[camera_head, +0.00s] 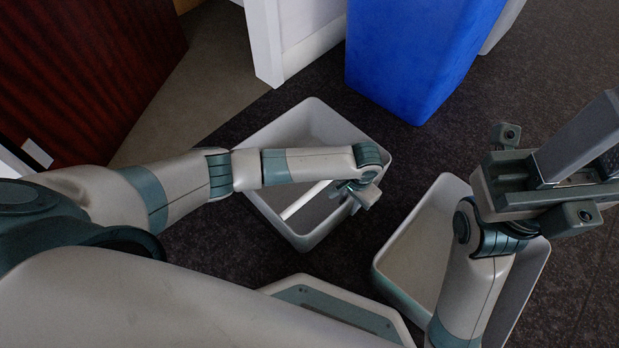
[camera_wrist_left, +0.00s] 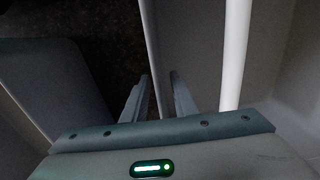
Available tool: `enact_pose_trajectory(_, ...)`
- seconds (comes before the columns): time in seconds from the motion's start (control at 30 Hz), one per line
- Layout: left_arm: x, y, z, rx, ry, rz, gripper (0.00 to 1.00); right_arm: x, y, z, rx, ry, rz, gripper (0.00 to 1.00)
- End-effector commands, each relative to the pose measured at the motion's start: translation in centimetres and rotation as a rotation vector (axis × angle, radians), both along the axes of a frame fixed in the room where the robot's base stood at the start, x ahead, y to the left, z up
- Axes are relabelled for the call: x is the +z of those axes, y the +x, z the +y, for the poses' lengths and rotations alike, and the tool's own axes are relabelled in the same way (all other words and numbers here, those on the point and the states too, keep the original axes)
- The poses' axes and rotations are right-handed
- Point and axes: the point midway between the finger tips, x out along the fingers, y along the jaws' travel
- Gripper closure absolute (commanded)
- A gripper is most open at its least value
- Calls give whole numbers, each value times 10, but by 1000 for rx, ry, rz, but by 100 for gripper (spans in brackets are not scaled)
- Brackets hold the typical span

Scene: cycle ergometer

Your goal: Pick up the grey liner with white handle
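The grey liner (camera_head: 262,138) is an open rectangular bin on the dark floor, left of centre in the head view. Its white handle (camera_head: 305,200) is a bar seen across its opening, partly hidden by my left forearm. My left gripper (camera_head: 366,196) is at the liner's right rim, pointing down. In the left wrist view the two fingers (camera_wrist_left: 160,92) are apart, with the thin liner wall (camera_wrist_left: 152,45) running between them; the white handle (camera_wrist_left: 235,50) is just right of the fingers. My right gripper (camera_head: 600,150) is raised at the right, and its fingertips are cut off by the frame edge.
A second grey bin (camera_head: 405,235) stands right of the liner, partly behind my right arm; its edge shows in the left wrist view (camera_wrist_left: 55,85). A blue bin (camera_head: 420,55) and a white panel (camera_head: 290,35) stand behind. A dark wooden piece (camera_head: 85,75) is at upper left.

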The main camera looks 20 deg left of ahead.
Motion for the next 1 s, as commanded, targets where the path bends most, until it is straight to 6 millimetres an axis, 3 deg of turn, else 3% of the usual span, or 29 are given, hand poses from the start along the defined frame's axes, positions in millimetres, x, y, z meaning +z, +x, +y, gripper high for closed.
enact_pose_trajectory(0.17, 0, 0, 0, 0, 0, 0, 74, 0, 0, 0, 0, -1, 0, 69)
enact_pose_trajectory(0.3, 0, 0, 0, 0, 0, 0, 100, 0, 0, 0, 0, -1, 0, 69)
enact_pose_trajectory(1.0, 0, 0, 0, 0, 1, 0, 100, 0, 0, 0, -2, -1, 0, 69)
